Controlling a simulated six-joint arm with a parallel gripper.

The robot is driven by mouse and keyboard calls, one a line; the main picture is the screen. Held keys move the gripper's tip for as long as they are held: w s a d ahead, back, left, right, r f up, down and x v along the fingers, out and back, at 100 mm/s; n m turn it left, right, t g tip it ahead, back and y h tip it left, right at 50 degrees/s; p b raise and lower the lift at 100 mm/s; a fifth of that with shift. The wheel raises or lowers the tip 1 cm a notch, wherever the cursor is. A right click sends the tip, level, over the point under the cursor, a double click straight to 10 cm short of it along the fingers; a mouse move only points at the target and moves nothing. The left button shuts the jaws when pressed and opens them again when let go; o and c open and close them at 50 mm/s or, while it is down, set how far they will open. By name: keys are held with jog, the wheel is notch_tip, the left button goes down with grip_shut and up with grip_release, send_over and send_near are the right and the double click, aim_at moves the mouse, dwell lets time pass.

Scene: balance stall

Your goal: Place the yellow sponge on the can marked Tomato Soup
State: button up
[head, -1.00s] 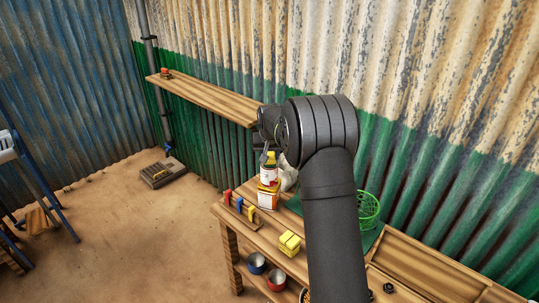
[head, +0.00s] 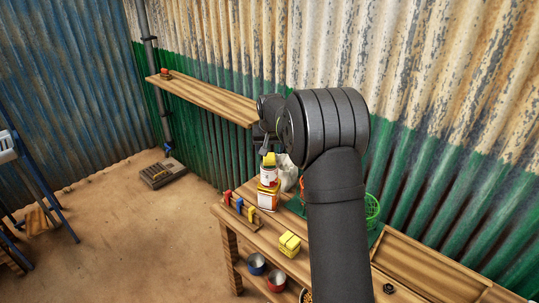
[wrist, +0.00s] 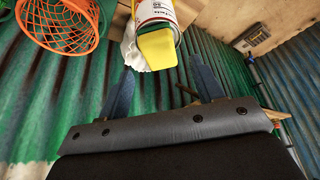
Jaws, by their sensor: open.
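The yellow sponge (head: 269,158) rests on top of a white and red labelled can (head: 268,175); I cannot read the label's name. The can stands on an orange and white item (head: 267,201) on the bench. In the wrist view the sponge (wrist: 157,50) lies across the end of the can (wrist: 154,11). My gripper (wrist: 161,66) is open, with its two blue-grey fingers apart on either side, clear of the sponge. In the head view my gripper (head: 266,146) is just above the sponge, partly hidden by my arm.
A yellow block (head: 290,243) and a rack with red, blue and yellow pieces (head: 240,206) are on the wooden bench. A green basket (head: 372,208) is partly behind my arm. An orange basket (wrist: 58,25) and a pale crumpled bag (head: 287,174) are near the stack. A wooden shelf (head: 205,100) is above.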

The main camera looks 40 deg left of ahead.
aim_at(269, 157)
jog(key=v, duration=0.8)
jog(key=x, duration=1.2)
jog(key=shift+f, duration=0.15)
notch_tip(269, 157, up, 2)
jog(key=shift+r, duration=1)
jog(key=shift+f, duration=0.1)
